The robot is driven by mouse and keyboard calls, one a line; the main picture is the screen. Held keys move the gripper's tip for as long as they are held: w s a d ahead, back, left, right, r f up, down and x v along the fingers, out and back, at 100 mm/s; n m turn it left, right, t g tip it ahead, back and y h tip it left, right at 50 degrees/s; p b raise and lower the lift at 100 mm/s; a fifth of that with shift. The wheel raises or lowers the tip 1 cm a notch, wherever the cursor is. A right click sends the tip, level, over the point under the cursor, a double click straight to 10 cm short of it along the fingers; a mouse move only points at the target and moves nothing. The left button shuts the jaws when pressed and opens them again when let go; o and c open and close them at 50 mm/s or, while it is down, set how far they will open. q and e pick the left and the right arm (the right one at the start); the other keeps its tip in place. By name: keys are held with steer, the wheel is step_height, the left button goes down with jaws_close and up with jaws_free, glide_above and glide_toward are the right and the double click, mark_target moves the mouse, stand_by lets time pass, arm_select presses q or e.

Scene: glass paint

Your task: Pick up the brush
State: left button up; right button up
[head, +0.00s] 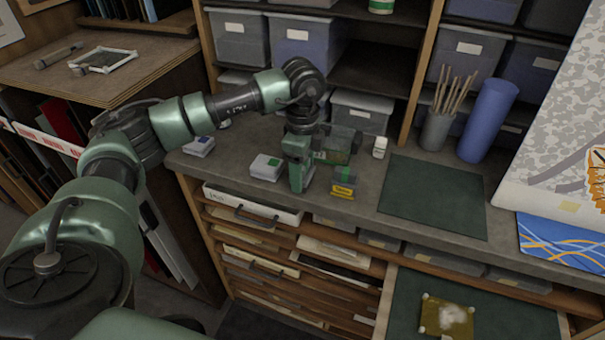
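No brush can be made out for certain. A small tool with a handle (58,56) lies on the wooden top at the upper left and could be a brush. Several thin sticks (455,92) stand upright in a grey cup (437,130) on the counter; their ends are too small to tell whether they are brushes. My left gripper (301,176) points down at the counter's front edge, beside a small yellow and green block (343,184). Its finger gap is not clear and I see nothing surely held. My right gripper is not in view.
A blue roll (487,121) stands beside the cup. A dark green mat (433,195) lies bare on the counter. Small boxes (266,167) and a white bottle (380,147) stand near my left gripper. Below, a drawer (480,309) is open with a yellowish piece (446,316) inside.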

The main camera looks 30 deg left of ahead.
arm_select(q)
steer(key=c, duration=0.4)
steer(key=shift+r, duration=0.5)
step_height(320, 180, up, 10)
steer(key=shift+w+f+b, duration=0.1)
steer(key=shift+f+b, duration=0.1)
steer(key=shift+b, duration=1.05)
step_height(320, 180, up, 10)
steer(key=shift+f+p, duration=0.25)
steer(key=shift+p, duration=0.7)
